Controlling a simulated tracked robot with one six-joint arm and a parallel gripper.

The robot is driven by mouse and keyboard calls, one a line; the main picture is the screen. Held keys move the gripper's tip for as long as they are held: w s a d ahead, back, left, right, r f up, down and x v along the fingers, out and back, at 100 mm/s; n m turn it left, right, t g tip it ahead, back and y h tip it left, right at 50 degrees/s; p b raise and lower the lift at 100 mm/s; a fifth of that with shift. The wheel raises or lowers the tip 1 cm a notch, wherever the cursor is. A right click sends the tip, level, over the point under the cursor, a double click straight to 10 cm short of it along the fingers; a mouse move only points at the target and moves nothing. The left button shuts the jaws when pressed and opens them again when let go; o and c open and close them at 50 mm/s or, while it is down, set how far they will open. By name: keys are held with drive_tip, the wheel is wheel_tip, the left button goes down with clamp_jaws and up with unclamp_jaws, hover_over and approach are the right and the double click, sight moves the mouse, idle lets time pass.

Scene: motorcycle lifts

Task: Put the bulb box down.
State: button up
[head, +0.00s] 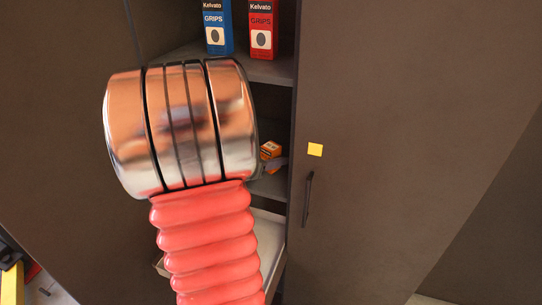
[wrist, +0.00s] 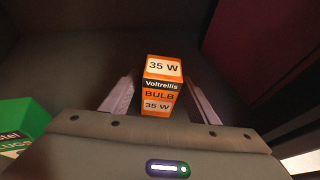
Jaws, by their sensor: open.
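The bulb box (wrist: 160,97) is orange with black and white labels reading "35 W", "Voltrellis" and "BULB". In the wrist view it stands upright between the two fingers of my gripper (wrist: 160,84), which are open with a narrow gap showing at the sides. In the head view the bulb box (head: 270,148) shows small inside the cabinet, at the level of the middle shelf (head: 272,186). My arm hides most of my gripper there; only a grey bit of it (head: 277,163) shows by the box. The box's underside is hidden.
A green box (wrist: 20,125) stands left of my gripper in the wrist view. A blue grips box (head: 217,28) and a red grips box (head: 262,30) stand on the shelf above.

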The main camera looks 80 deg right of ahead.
drive_tip(key=shift+r, duration=0.15)
drive_tip(key=v, duration=1.2)
drive_tip(key=shift+w+a, duration=0.1)
idle(0.7)
drive_tip(key=w+a+m+t+y, duration=0.4)
drive_tip(key=a, duration=1)
drive_tip(key=w+a+m+t+y, duration=0.4)
drive_tip(key=a, duration=1.1)
drive_tip(key=w+a+m+t+y, duration=0.3)
drive_tip(key=w+a+m, duration=0.1)
drive_tip(key=a, duration=1.1)
drive_tip(key=shift+a+r+t+y, duration=0.2)
drive_tip(key=shift+t+y, duration=0.2)
